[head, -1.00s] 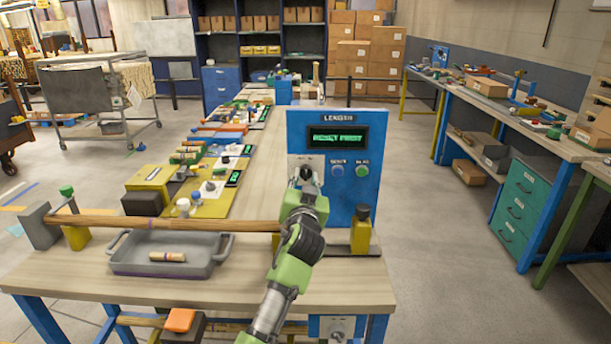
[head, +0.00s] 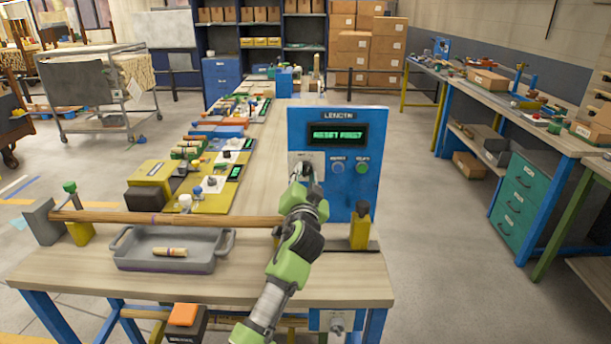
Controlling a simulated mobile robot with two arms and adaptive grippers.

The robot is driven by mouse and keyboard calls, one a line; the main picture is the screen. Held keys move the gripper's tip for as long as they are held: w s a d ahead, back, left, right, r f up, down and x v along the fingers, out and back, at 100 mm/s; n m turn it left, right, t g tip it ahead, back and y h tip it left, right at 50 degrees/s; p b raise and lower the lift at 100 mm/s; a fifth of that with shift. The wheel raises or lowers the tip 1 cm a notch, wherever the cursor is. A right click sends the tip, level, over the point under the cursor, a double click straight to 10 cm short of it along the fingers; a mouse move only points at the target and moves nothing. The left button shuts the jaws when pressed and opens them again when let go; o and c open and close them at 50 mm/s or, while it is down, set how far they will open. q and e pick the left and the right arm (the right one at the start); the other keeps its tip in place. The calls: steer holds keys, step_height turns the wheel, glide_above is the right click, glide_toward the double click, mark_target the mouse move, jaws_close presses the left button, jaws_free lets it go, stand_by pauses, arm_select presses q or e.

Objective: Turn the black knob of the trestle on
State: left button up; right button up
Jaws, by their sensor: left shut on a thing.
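The trestle's blue upright panel (head: 347,192) stands at the near end of the bench, marked LENGTH, with a lit green display (head: 337,134). A pale switch plate (head: 318,157) is on its left half. The black knob (head: 302,168) on this plate is largely covered by my left gripper (head: 302,178), which reaches up to it from the front. The left gripper is shut on the knob; the fingertips are small and dark here, and the knob's angle is hard to read. My right gripper is out of view.
A blue button (head: 337,167) and a green button (head: 362,166) sit right of the plate. A long wooden rod (head: 190,219) lies left of the panel, behind a grey tray (head: 165,260) with a short turned piece. Another switch box (head: 337,321) hangs below the bench edge.

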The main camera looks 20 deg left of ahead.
arm_select(q)
steer(key=o, duration=1.1)
steer(key=shift+w+a+f, duration=0.1)
steer(key=v, duration=1.2)
